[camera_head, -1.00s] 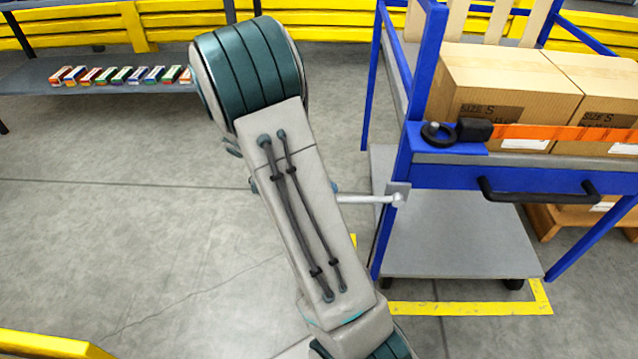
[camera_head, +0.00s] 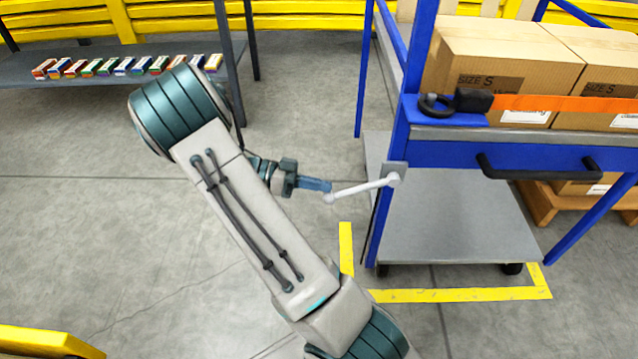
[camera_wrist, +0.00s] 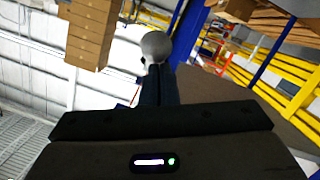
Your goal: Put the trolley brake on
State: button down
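The blue trolley (camera_head: 400,135) stands on the right. Its brake lever (camera_head: 362,187) is a pale grey rod on a grey plate at the trolley's left front post. The rod points left and slants down to a round knob (camera_head: 328,198). My gripper (camera_head: 326,186) is left of the lever, its bluish fingers together at the knob. In the wrist view the fingers (camera_wrist: 157,85) look closed, and the grey knob (camera_wrist: 156,45) sits at their tips. The knob appears at the tips rather than between them; contact is not certain.
Cardboard boxes (camera_head: 500,75) sit on the trolley behind an orange strap (camera_head: 565,103). A black handle (camera_head: 540,170) juts from its front. Yellow floor tape (camera_head: 450,295) marks its place. A grey shelf (camera_head: 110,80) with small cartons stands back left. Floor between is clear.

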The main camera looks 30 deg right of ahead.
jog(key=shift+f, duration=0.1)
jog(key=w+a+r+p, duration=0.5)
jog(key=w+a+r, duration=0.1)
jog(key=w, duration=0.1)
jog(key=shift+w+a, duration=0.25)
jog(key=shift+w, duration=0.15)
dwell(0.6)
